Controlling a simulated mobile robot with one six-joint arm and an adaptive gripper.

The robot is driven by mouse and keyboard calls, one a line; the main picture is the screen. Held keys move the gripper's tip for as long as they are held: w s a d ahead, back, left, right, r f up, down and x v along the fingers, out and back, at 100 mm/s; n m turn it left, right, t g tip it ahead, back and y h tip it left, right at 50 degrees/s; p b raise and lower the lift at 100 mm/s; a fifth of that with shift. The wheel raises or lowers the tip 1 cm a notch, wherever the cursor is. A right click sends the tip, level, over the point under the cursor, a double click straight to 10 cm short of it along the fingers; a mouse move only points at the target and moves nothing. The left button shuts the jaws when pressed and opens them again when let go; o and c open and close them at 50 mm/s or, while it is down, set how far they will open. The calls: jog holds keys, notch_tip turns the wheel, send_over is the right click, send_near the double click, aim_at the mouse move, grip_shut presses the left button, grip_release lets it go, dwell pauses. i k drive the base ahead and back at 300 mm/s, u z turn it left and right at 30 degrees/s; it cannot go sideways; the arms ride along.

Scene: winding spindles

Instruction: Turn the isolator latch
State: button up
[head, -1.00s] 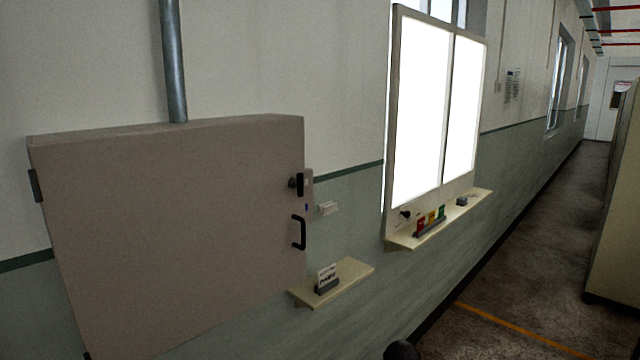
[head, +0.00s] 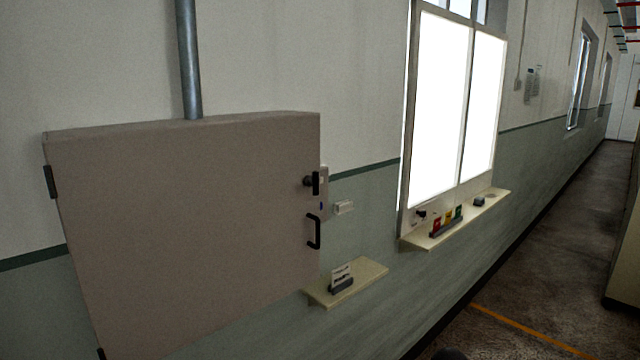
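A large grey-brown cabinet (head: 190,220) is on the wall at the left, its door shut. On its right edge a small black latch handle (head: 315,183) stands upright on a dark round boss. Below it is a black D-shaped pull handle (head: 314,231). I cannot tell from the picture which part is named the isolator latch; the upper black handle looks like a turning latch. My gripper is not clearly in view; only a dark rounded shape shows at the bottom edge, and I cannot tell what it is. Nothing visible touches the latch.
A small shelf (head: 371,278) with a card holder (head: 341,280) juts out below and right of the cabinet. A longer shelf (head: 418,241) under a bright white panel (head: 440,110) holds coloured items. Floor (head: 545,270) is open along the wall; a large cabinet-like body stands far right.

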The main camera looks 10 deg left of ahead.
aim_at(316, 183)
jog(key=z, duration=0.1)
jog(key=k, duration=1.15)
jog(key=u, duration=0.55)
jog(key=i, duration=1)
